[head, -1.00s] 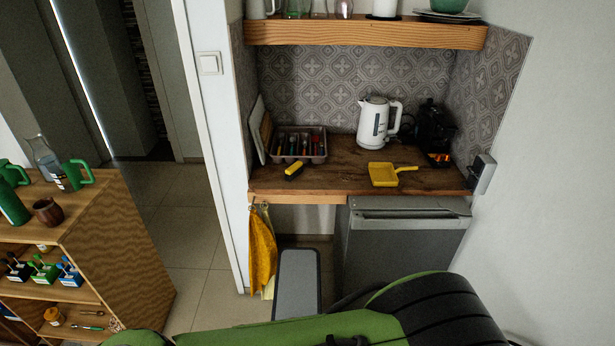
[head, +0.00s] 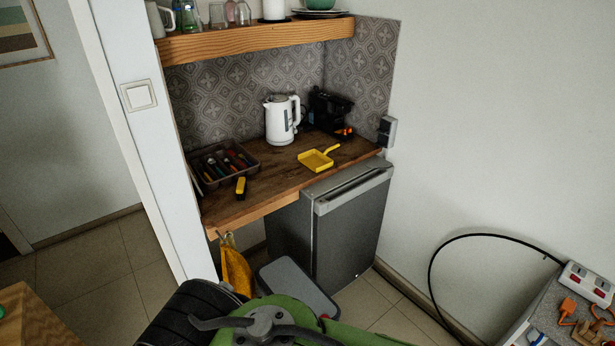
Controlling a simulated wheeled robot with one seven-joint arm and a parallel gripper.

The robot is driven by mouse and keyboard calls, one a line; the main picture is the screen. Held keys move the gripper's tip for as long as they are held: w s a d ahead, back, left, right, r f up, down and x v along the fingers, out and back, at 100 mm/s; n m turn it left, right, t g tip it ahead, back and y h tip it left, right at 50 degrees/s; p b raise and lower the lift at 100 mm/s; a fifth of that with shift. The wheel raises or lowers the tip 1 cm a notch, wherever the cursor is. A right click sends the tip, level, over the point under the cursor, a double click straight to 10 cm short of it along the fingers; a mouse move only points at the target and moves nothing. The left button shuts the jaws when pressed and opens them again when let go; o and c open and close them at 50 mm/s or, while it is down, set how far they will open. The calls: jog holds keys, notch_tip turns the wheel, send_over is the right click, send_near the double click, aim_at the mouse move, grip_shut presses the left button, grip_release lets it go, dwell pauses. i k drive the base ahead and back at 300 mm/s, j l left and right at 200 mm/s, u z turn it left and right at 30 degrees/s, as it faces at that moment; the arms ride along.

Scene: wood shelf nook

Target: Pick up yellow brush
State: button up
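The yellow brush (head: 241,187) is a small yellow block with a dark part. It lies on the wooden counter (head: 270,192) near its front left edge, just in front of the cutlery tray. A yellow dustpan (head: 318,158) with a handle lies farther right on the same counter, apart from the brush. Green and black parts of my arm show at the bottom of the head view, in front of and below the counter. I cannot make out my gripper's fingertips there, and nothing of mine touches the brush.
A dark cutlery tray (head: 224,166), a white kettle (head: 281,120) and a black appliance (head: 330,110) stand at the counter's back. A wooden shelf (head: 260,40) hangs above. A grey fridge (head: 345,225) stands below. A yellow cloth (head: 235,268) hangs in front.

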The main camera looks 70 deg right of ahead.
aim_at(241, 186)
jog(key=i+l+z, duration=0.15)
jog(key=i+z, duration=0.15)
jog(key=z, duration=0.15)
jog(key=i+z, duration=0.3)
jog(key=z, duration=0.15)
jog(key=i+z, duration=0.3)
jog(key=z, duration=0.15)
jog(key=i+j+z, duration=0.25)
jog(key=z, duration=0.15)
jog(key=i+j+z, duration=0.25)
jog(key=z, duration=0.2)
